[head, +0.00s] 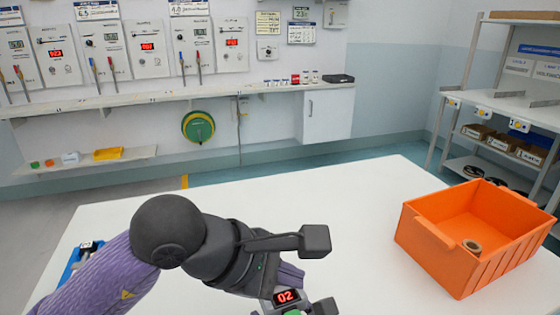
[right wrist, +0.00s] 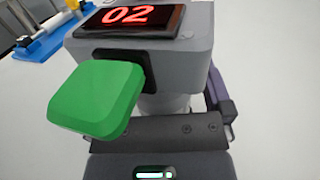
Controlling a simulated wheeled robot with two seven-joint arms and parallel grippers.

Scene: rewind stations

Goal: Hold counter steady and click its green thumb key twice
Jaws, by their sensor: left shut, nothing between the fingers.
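The grey counter (head: 286,300) is at the bottom of the head view, cut off by the edge, with a red "02" on its display. It fills the upper middle of the right wrist view (right wrist: 190,55), again reading "02". Its green thumb key (right wrist: 98,100) shows large there, and nothing covers it in that view. My left gripper (head: 290,273) reaches in from the left and is shut, empty, just beyond the counter. Whether it touches the counter is unclear. My right gripper's dark body (right wrist: 160,133) is close below the counter; its fingertips and their hold are hidden.
An orange bin (head: 455,255) with a small brown ring (head: 472,246) stands on the right of the white table (head: 360,200). A blue tray (head: 70,266) lies at the left, partly behind my left arm. The table middle is clear.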

